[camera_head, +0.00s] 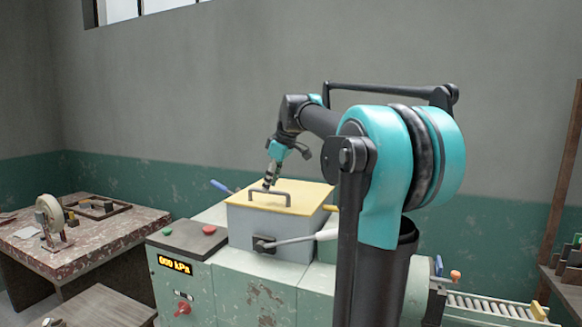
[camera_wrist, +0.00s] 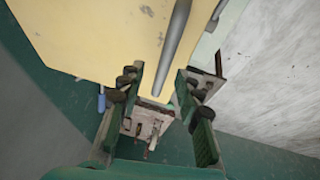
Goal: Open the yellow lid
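The yellow lid (camera_head: 306,197) lies flat on top of a grey box and looks closed. A dark grey bar handle (camera_head: 270,192) stands up near its front edge. My gripper (camera_head: 267,183) is just above the lid, behind the handle in the head view. In the wrist view the lid (camera_wrist: 95,40) fills the upper left. My gripper (camera_wrist: 160,82) is open there, its two fingers spread. A grey round bar (camera_wrist: 173,45) reaches down between the fingers; I cannot tell if they touch it. Nothing is held.
The grey box (camera_head: 245,228) sits on a pale green machine with a pressure display (camera_head: 174,264), buttons and a red knob (camera_head: 183,309). A lever (camera_head: 295,240) sticks out from the box front. A worn table (camera_head: 95,238) stands left. A roller conveyor (camera_head: 492,308) is at right.

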